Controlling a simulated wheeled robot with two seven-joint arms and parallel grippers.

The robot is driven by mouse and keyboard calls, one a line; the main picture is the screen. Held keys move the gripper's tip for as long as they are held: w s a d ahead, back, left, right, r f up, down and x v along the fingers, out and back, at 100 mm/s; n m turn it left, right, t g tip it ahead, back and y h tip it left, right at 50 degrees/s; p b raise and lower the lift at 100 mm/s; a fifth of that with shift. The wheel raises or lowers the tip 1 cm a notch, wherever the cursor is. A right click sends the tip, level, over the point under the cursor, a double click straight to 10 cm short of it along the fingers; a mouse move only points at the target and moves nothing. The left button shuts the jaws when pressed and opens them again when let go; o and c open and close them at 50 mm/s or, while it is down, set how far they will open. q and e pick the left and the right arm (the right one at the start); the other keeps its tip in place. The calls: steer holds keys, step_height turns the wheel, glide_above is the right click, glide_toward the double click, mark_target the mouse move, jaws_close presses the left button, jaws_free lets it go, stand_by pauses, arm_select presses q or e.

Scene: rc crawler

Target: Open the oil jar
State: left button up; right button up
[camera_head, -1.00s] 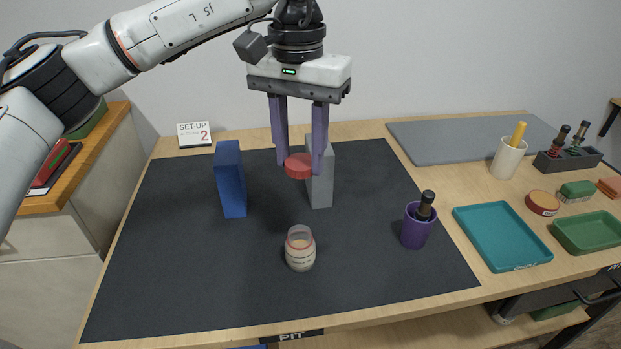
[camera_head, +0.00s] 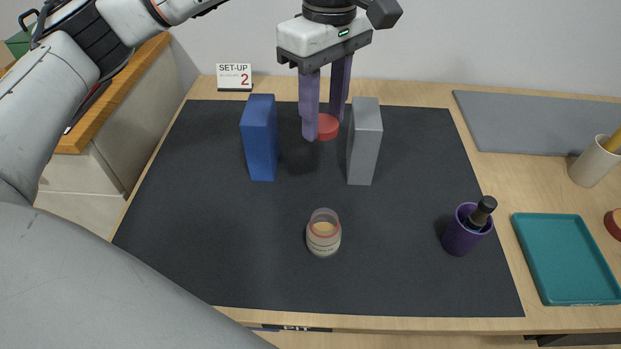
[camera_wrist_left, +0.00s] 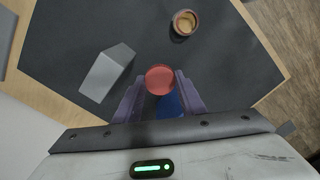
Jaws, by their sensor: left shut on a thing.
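The oil jar (camera_head: 323,238) stands upright and uncovered on the dark mat, with a pale, creamy content visible inside its clear rim. It also shows in the left wrist view (camera_wrist_left: 184,22). My left gripper (camera_head: 324,128) is shut on the round red lid (camera_head: 328,126), behind the jar and apart from it. The left wrist view shows the lid (camera_wrist_left: 160,79) between the purple fingers. In the head view one finger partly covers the lid. I cannot tell how high it is above the mat. My right gripper is not in view.
A blue block (camera_head: 259,140) stands left of the gripper and a grey block (camera_head: 364,142) right of it. A purple cup (camera_head: 462,234) holding a dark-handled tool stands on the mat's right side. A teal tray (camera_head: 565,258) lies beyond. The mat's front left is clear.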

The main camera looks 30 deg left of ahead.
mark_target(308, 216)
arm_select(q)
steer(key=n, duration=0.1)
steer(key=f+n, duration=0.1)
steer(key=n, duration=0.2)
steer(key=shift+s+f, duration=0.15)
steer(key=shift+s, duration=0.2)
steer(key=n, duration=0.3)
steer(key=f+n, duration=0.1)
steer(key=shift+s+d+n, duration=0.1)
steer(key=shift+s+n, duration=0.2)
steer(key=shift+s, duration=0.05)
steer(key=n, duration=0.2)
steer(key=f+n, duration=0.1)
steer(key=n, duration=0.1)
steer(key=s+n, duration=0.1)
steer(key=n, duration=0.1)
steer(key=shift+f, duration=0.25)
steer(key=s+f+n, duration=0.1)
steer(key=f+n, duration=0.3)
steer(key=n, duration=0.1)
steer(key=f+n, duration=0.4)
steer(key=n, duration=0.2)
steer(key=s+f+n+b, duration=0.1)
steer(key=f+n, duration=0.4)
steer(key=shift+s, duration=0.35)
steer(key=shift+f, duration=0.1)
